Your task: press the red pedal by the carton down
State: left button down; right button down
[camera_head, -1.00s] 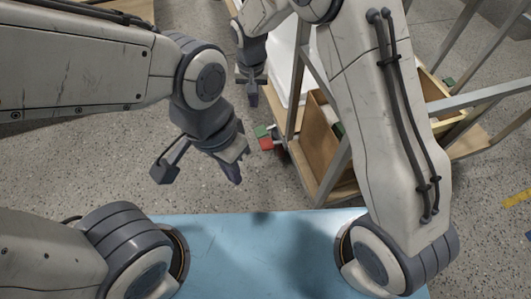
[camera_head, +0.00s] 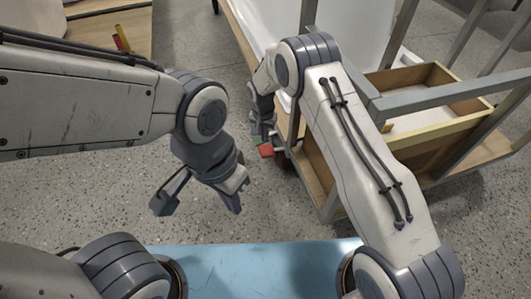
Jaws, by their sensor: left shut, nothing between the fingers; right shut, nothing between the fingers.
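The red pedal (camera_head: 266,151) is a small red block low at the left edge of the metal-framed stand, with a green block (camera_head: 256,140) beside it. My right gripper (camera_head: 264,130) is shut and points down just above the red pedal; I cannot tell whether it touches it.
The grey metal frame (camera_head: 445,96) of the stand fills the right side, with an open wooden box (camera_head: 415,78) in it. A white tub shell (camera_head: 265,22) stands at the top. A wooden surface (camera_head: 115,32) is at top left. Speckled floor (camera_head: 105,190) is open at left.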

aim_at(266, 151)
jog(key=f+b, duration=0.6)
jog(key=f, duration=0.1)
jog(key=shift+w+d+b, duration=0.1)
jog(key=shift+w+b, duration=0.2)
dwell(0.3)
